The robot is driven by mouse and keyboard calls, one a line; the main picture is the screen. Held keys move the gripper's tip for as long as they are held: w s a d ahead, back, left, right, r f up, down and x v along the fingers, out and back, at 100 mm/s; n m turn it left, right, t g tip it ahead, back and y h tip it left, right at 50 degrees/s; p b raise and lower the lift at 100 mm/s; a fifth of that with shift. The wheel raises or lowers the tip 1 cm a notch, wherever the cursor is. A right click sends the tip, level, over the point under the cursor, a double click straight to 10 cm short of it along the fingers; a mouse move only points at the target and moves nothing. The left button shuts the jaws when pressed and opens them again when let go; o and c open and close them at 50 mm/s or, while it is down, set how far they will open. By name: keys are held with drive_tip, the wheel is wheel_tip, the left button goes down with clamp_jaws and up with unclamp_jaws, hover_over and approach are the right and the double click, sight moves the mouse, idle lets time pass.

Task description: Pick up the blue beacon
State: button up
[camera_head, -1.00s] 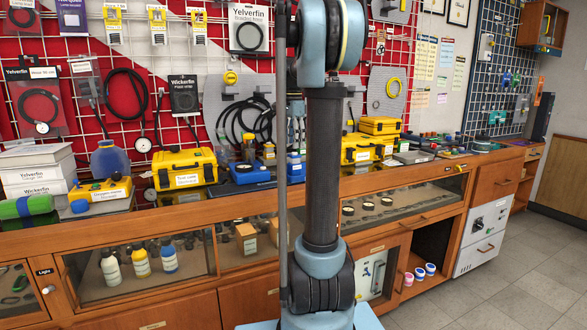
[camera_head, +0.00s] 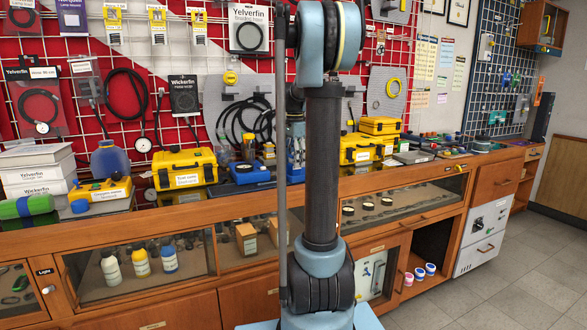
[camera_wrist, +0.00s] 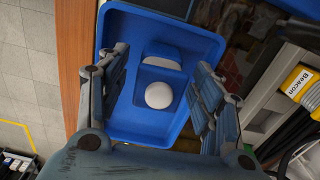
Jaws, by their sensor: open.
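In the wrist view a blue squarish thing with a white round top (camera_wrist: 158,95) sits inside a rimmed blue tray-like surround (camera_wrist: 140,18); it looks like the blue beacon, though its outline merges with the surround. My gripper (camera_wrist: 158,62) is open, with one finger on each side of it and visible space between the fingers and the white top. In the head view blue parts (camera_head: 295,165) show on the counter behind my arm. My arm hides much of that spot, so gripper and beacon are hard to separate there.
The wooden counter (camera_head: 345,187) also bears a blue device with a dark top (camera_head: 249,172), a yellow case (camera_head: 185,168) and more yellow cases (camera_head: 362,149) at right. A wire grid wall stands close behind.

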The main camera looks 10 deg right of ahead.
drive_tip(key=c, duration=1.2)
